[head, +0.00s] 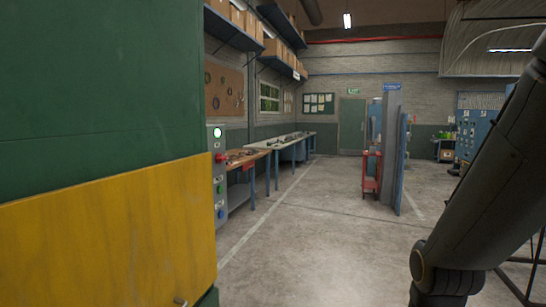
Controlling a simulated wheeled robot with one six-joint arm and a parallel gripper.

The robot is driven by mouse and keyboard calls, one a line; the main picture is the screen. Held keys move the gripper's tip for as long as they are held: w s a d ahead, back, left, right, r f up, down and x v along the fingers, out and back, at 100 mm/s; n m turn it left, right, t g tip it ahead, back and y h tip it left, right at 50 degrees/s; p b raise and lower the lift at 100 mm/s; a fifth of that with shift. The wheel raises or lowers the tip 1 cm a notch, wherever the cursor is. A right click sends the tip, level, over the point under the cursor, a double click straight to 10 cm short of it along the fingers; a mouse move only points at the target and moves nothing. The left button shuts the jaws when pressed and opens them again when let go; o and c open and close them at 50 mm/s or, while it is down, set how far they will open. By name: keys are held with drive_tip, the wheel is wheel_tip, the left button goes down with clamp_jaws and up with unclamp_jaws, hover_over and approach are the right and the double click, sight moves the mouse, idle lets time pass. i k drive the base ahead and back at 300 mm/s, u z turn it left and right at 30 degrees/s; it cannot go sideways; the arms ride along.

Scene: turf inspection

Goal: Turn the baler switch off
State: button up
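A large green machine with a yellow lower panel (110,240) fills the left of the head view; it may be the baler. A narrow grey control box (212,172) stands at its right edge. The box carries a lit green lamp (217,132) at the top, a red knob or switch (220,157) below it, then a green button (219,189) and a blue one (221,213). Which of these is the baler switch, and its position, I cannot tell. My dark arm crosses the right side of the view, far from the box; my gripper is out of view.
Workbenches (256,157) run along the left wall behind the control box, under shelves of boxes. A red cart (371,178) stands beside blue-grey partition panels (391,150) at centre right. The concrete floor (310,240) between is clear. A door (352,122) is at the back.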

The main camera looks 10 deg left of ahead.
sight(218, 159)
drive_tip(key=z, duration=0.1)
drive_tip(key=i, duration=1.2)
drive_tip(key=u, duration=0.5)
